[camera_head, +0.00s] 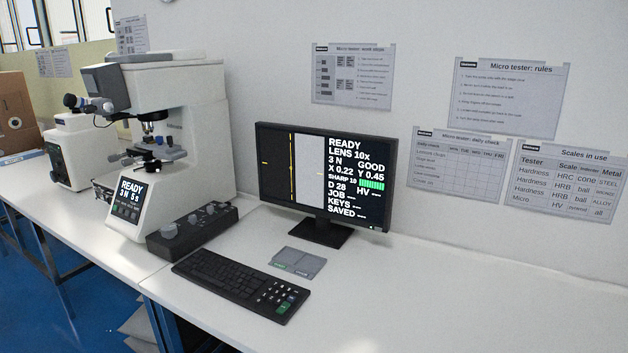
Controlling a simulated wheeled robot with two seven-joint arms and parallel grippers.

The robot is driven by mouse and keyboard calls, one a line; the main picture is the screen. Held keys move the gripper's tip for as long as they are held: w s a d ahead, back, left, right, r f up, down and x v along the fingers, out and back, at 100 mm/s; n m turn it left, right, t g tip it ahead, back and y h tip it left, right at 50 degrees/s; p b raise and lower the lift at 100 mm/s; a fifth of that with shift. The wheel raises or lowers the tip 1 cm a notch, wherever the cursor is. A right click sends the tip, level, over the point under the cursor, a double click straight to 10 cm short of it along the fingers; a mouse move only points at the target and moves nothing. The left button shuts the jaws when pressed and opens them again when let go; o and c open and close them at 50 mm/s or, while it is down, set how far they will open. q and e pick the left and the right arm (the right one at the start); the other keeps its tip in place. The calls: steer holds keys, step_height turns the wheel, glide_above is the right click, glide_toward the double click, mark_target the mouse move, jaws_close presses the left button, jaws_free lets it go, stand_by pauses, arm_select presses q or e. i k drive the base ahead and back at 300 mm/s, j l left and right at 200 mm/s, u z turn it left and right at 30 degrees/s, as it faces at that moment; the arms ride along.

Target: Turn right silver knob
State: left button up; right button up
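A dark control box (193,233) sits on the white bench in front of the hardness tester (170,120). It carries greyish knobs on top. The monitor (324,178) reads READY, LENS 10x, GOOD, X 0.22, Y 0.45, D 28, with blank HV, JOB, KEYS and SAVED. Yellow lines show on its left half. Neither gripper is in view.
A black keyboard (240,281) lies right of the control box, with a small grey card-like item (297,262) behind it. A second white machine (72,150) and a brown box (17,115) stand at the left. The bench's right part (430,290) is clear.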

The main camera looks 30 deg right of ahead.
mark_target(128, 162)
steer(key=i+j+z, duration=0.15)
steer(key=i+j, duration=0.15)
steer(key=i+j+z, duration=0.1)
steer(key=i+j, duration=0.2)
steer(key=i+j+z, duration=0.15)
steer(key=i+j, duration=0.15)
steer(key=i+j+z, duration=0.15)
steer(key=j, duration=0.25)
steer(key=i+j+z, duration=0.1)
steer(key=i+j, duration=0.25)
steer(key=i+j+z, duration=0.15)
steer(key=j, duration=0.35)
steer(key=i, duration=0.05)
